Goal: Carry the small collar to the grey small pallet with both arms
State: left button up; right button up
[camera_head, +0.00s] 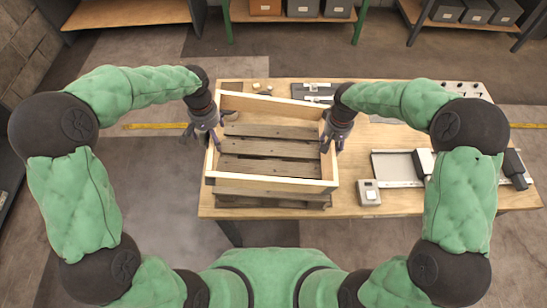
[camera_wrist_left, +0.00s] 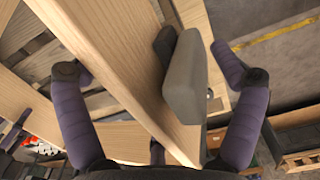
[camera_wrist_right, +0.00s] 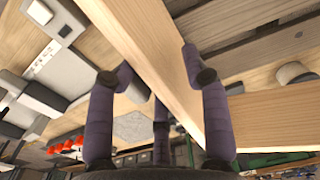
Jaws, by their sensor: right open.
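The small collar (camera_head: 272,183), a pale wooden frame, sits over the grey small pallet (camera_head: 268,166) on the table; its slats show inside the frame and below its front wall. Whether the collar rests fully on the pallet is not clear. My left gripper (camera_head: 203,132) is open at the collar's left wall. In the left wrist view its fingers stand apart on both sides of the wall (camera_wrist_left: 115,65). My right gripper (camera_head: 335,138) is open at the right wall. In the right wrist view its fingers straddle the wall (camera_wrist_right: 150,60), one close to it.
The wooden table (camera_head: 385,140) carries a small grey box with a button (camera_head: 369,193), a metal rail device (camera_head: 398,167) and a dark tray (camera_head: 314,92). Shelves with bins (camera_head: 302,8) stand at the back. A grey block (camera_wrist_left: 185,80) shows beside the wall in the left wrist view.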

jog(key=shift+s+d+f, duration=0.25)
jog(key=shift+d+f, duration=0.05)
jog(key=shift+d, duration=0.05)
jog(key=o, duration=0.8)
jog(key=shift+w+a+r, duration=0.1)
jog(key=shift+w+r, duration=0.05)
jog(key=shift+r, duration=0.3)
notch_tip(320, 180, up, 12)
jog(key=shift+a+f, duration=0.1)
jog(key=shift+a, duration=0.05)
jog(key=shift+f, duration=0.1)
